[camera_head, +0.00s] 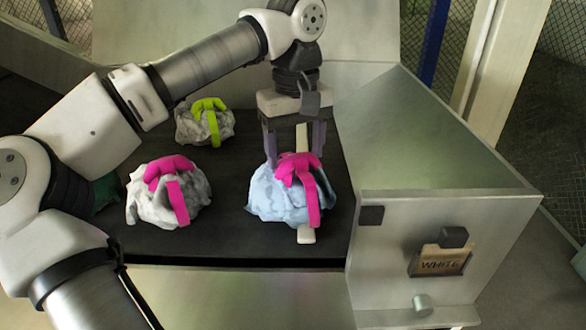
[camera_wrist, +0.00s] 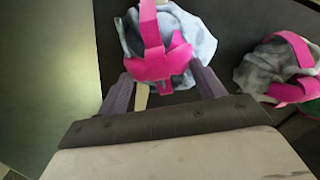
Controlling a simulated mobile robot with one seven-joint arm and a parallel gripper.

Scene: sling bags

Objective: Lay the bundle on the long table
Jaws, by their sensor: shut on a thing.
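A light blue cloth bundle (camera_head: 268,194) with a pink strap is at the right of the dark surface (camera_head: 235,225) in the head view. My gripper (camera_head: 294,160) is directly above it, fingers down, shut on the bundle's pink top. In the wrist view the pink knot (camera_wrist: 165,66) lies between my fingers and the blue cloth (camera_wrist: 200,38) shows beyond. I cannot tell whether the bundle rests on the surface or hangs just above it. I cannot tell any separate long table in these views.
A grey-white bundle with a pink strap (camera_head: 148,207) lies to the left, and one with a lime strap (camera_head: 190,127) farther back. Something green (camera_head: 106,192) is partly behind my arm. A metal side wall (camera_head: 430,150) with a "WHITE" label (camera_head: 440,262) borders the right.

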